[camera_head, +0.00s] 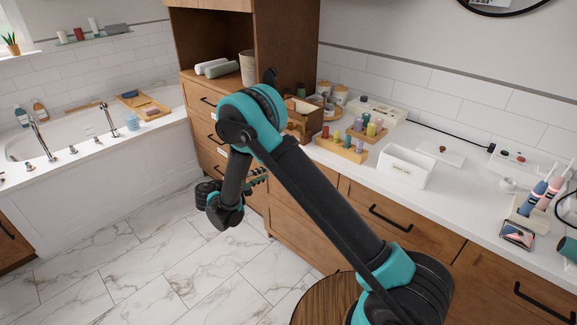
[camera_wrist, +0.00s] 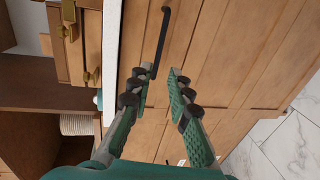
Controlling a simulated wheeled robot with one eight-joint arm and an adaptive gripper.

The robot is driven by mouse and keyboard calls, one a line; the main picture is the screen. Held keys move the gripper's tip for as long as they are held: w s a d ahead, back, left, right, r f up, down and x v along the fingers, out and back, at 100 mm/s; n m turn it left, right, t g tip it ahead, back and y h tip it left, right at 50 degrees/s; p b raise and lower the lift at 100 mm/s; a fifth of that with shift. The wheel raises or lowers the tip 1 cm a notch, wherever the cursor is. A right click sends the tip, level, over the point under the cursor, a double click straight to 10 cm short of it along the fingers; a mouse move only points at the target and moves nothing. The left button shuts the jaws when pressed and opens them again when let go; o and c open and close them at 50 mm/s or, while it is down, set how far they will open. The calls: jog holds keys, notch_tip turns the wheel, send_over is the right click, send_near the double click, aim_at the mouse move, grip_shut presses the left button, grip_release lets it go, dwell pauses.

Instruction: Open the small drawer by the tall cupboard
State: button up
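In the wrist view, a wooden drawer front (camera_wrist: 190,28) with a long black bar handle (camera_wrist: 164,35) lies below the white counter edge, close to the tall cupboard. My gripper (camera_wrist: 160,72) is open, its two fingers apart and pointing at this front. The handle's end lies near the fingertips; whether it is between them or touching I cannot tell. In the head view, my gripper (camera_head: 262,176) is low in front of the counter unit, and my arm hides most of this drawer. The tall cupboard (camera_head: 285,45) stands behind my arm. The drawer looks shut.
A small wooden chest with brass handles (camera_wrist: 70,30) sits on the counter (camera_head: 455,180). The counter also holds bottles on stepped racks (camera_head: 342,150) and a white box (camera_head: 403,167). A round wooden stool top (camera_head: 325,300) is below my arm. The marble floor (camera_head: 150,265) at left is clear.

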jog(key=x, duration=1.4)
jog(key=shift+w+d+f, duration=0.1)
jog(key=shift+w+d, duration=0.05)
jog(key=shift+w, duration=0.1)
grip_shut()
